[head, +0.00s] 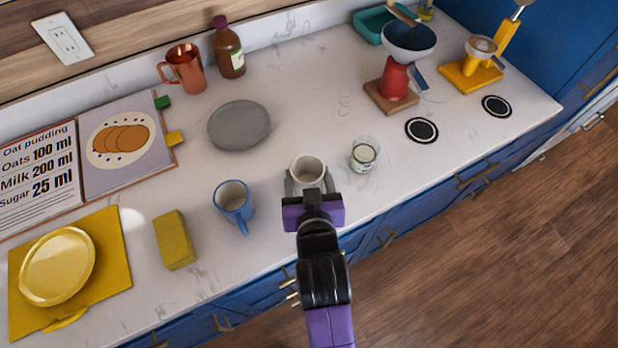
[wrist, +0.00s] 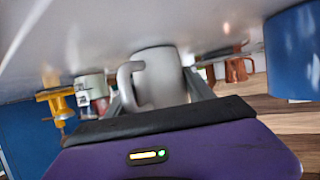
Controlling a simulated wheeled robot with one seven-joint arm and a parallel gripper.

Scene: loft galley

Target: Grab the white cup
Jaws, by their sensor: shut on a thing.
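The white cup (head: 307,171) is near the front edge of the counter in the head view. My gripper (head: 306,186) is shut on it, with a finger on each side of the cup. In the wrist view the cup (wrist: 158,78) sits between the fingers, with its handle to the left. I cannot tell whether its base touches the counter.
A blue mug (head: 234,206) stands left of the cup and a glass jar (head: 364,154) right of it. A grey plate (head: 239,125) lies behind. A yellow sponge (head: 174,240) is further left. The counter (head: 310,95) is clear behind the cup.

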